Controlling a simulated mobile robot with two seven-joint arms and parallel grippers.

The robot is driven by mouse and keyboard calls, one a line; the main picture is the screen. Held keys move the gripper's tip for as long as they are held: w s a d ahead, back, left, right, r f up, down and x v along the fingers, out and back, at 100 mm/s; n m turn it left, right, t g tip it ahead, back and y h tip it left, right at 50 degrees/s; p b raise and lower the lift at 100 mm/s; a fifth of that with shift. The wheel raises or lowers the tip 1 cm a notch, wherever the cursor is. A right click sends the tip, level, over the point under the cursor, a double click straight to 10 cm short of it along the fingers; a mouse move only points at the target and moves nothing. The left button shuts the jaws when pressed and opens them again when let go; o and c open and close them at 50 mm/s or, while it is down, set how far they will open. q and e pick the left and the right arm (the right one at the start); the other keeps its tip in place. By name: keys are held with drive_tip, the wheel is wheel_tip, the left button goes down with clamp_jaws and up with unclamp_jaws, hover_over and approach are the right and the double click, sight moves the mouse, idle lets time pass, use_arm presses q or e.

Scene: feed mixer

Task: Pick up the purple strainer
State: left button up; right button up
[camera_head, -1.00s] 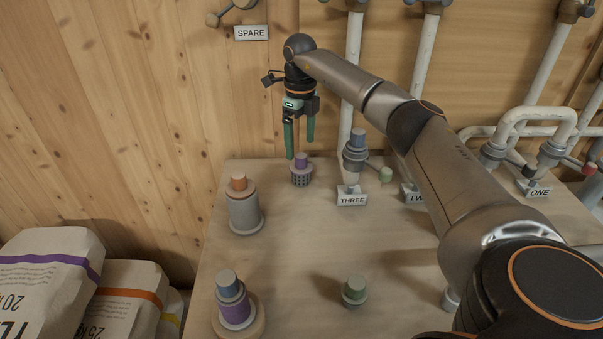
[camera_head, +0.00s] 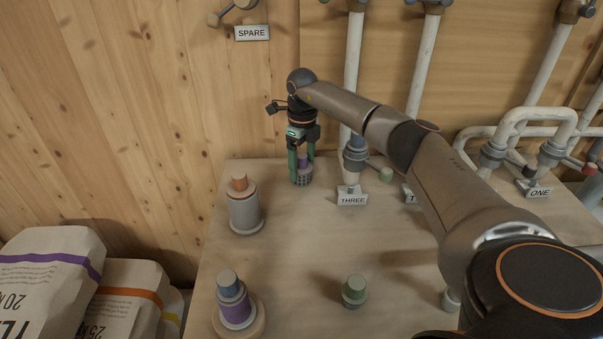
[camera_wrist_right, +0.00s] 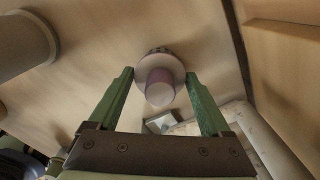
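The purple strainer (camera_head: 304,178) stands upright at the back of the wooden table, its perforated dark lower part just visible in the head view. My right gripper (camera_head: 302,173) points down over it, with green fingers on both sides of its purple top. In the right wrist view the strainer's round purple knob and pale flange (camera_wrist_right: 159,80) lie between and just beyond the fingertips (camera_wrist_right: 160,78). The fingers are spread, with gaps on both sides of the knob. My left gripper is not in view.
Pipe THREE (camera_head: 352,170) with its valve and label stands close right of the strainer. A grey cylinder with an orange top (camera_head: 244,210) stands front left. The table's middle is clear.

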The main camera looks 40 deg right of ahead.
drive_tip(key=c, duration=1.1)
